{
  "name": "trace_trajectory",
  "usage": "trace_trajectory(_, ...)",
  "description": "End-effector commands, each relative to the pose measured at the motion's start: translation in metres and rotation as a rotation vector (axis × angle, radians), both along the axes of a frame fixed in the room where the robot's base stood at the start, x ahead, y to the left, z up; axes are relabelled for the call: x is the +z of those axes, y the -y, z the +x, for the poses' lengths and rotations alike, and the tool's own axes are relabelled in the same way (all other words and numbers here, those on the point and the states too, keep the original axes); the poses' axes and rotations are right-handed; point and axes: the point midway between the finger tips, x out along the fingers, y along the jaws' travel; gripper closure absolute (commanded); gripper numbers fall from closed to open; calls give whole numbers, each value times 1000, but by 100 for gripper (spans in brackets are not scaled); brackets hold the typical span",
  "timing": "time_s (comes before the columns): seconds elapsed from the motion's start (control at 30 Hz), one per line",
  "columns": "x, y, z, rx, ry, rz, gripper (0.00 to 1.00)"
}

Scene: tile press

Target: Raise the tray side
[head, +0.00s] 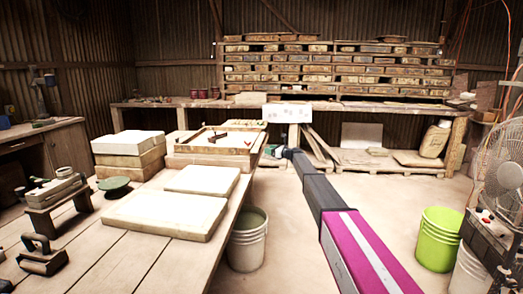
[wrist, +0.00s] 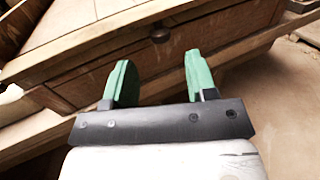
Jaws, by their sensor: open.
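The wooden tray (head: 210,142) sits towards the far end of the long worktable, with a pale bed and small dark and red items inside its low frame. In the wrist view a brown wooden side panel (wrist: 105,72) with a round dark knob (wrist: 160,35) crosses the upper half; it seems to be the tray's side. My gripper (wrist: 158,62) has two green fingers spread apart with nothing between them. The knob shows beyond the gap, apart from the fingers. In the head view my arm reaches to the tray's right side, and the fingertips are too small to make out.
Pale slabs (head: 165,214) lie on the worktable in front of the tray, and stacked blocks (head: 130,150) stand left of it. A white bucket (head: 248,243) stands under the table edge. A green bucket (head: 438,240) and a fan (head: 500,170) stand at right. Floor between is open.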

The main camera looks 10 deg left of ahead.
Motion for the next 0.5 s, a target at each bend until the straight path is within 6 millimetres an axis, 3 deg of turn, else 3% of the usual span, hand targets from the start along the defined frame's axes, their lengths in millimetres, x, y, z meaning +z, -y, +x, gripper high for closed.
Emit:
trace_trajectory(0.2, 0, -37, 18, 1, 1, 0, 48)
trace_trajectory(0.5, 0, -56, 26, -1, 0, -1, 48)
